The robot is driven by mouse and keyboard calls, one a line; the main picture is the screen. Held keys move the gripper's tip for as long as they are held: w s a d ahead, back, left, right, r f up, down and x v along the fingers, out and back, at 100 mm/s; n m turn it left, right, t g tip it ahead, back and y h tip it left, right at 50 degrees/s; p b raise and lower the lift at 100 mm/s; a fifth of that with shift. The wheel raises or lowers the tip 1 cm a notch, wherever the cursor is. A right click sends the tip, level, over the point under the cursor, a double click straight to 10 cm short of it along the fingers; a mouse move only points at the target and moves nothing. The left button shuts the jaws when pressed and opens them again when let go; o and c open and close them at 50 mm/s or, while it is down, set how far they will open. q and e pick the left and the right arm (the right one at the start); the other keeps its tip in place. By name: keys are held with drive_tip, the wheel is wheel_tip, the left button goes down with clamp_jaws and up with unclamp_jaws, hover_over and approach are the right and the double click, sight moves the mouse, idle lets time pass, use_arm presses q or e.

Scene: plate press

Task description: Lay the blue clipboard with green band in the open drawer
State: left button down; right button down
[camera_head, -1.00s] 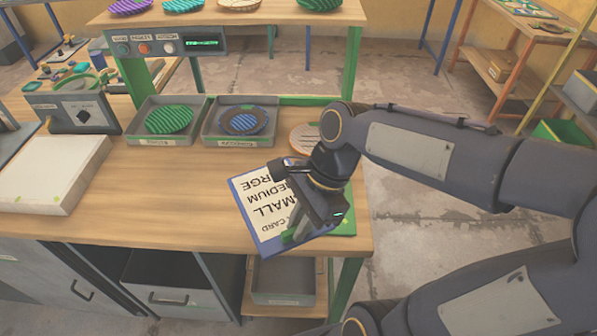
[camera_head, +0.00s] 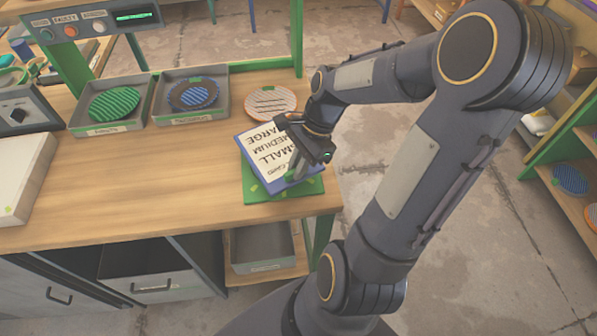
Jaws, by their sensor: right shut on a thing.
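The blue clipboard (camera_head: 243,150) carries a white card printed with large size words. My right gripper (camera_head: 299,165) is shut on its right side. The clipboard is over the back part of a green mat (camera_head: 257,195) near the table's right front corner; I cannot tell how far above the mat it is. The open drawer (camera_head: 152,287) is below the tabletop, left of the clipboard, with a dark interior and a bar handle. My left gripper is not in view.
The wooden tabletop (camera_head: 130,195) is clear left of the clipboard. Two grey trays, left (camera_head: 75,123) and right (camera_head: 155,108), hold ribbed plates. A pale plate (camera_head: 270,100) lies behind the clipboard. A grey bin (camera_head: 262,267) sits on the lower shelf.

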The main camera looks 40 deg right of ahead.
drive_tip(key=shift+w+d+f, duration=0.1)
drive_tip(key=shift+d+f, duration=0.1)
drive_tip(key=shift+f, duration=1.55)
drive_tip(key=shift+f, duration=0.1)
drive_tip(key=shift+f+b, duration=0.15)
drive_tip(key=shift+b, duration=0.15)
drive_tip(key=c, duration=1.5)
unclamp_jaws()
drive_tip(key=shift+o, duration=0.2)
